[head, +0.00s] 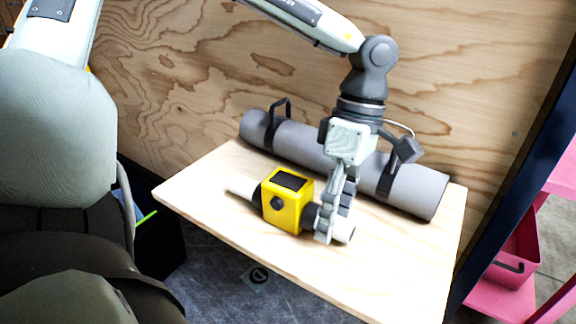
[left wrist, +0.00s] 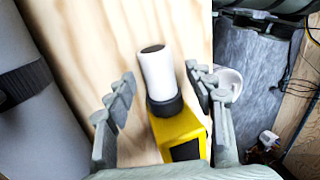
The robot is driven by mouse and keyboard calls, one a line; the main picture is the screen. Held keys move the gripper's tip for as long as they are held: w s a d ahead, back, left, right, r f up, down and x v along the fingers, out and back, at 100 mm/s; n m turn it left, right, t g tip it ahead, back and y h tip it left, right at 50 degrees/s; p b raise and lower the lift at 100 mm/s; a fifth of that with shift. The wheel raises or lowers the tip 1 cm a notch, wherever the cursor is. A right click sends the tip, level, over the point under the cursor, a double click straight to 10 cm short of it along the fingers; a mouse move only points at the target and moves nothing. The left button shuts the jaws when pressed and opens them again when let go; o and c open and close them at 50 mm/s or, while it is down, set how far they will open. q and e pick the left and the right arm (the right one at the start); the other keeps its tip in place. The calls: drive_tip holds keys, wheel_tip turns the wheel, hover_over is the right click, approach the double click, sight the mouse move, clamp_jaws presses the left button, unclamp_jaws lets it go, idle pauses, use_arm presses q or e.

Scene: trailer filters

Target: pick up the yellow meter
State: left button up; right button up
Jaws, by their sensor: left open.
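The yellow meter (head: 287,200) lies on the wooden table (head: 390,285), with a dark screen on top and a round dark knob on its side. A thin light stem sticks out to its left and a white cylinder with a black collar to its right. In the left wrist view the yellow meter (left wrist: 178,130) lies between the open fingers, its white end pointing away. My left gripper (head: 335,225) is open, pointing down around the white end; in the left wrist view (left wrist: 160,88) gaps show between fingers and cylinder. My right gripper is not in view.
A grey rolled mat (head: 415,190) with black straps lies along the back of the table, close behind my left gripper. A plywood wall (head: 220,60) rises behind it. Pink shelving (head: 515,260) stands at the right. The table's front right is clear.

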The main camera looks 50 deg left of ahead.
use_arm(q)
drive_tip(key=shift+c, duration=0.3)
clamp_jaws()
idle(0.4)
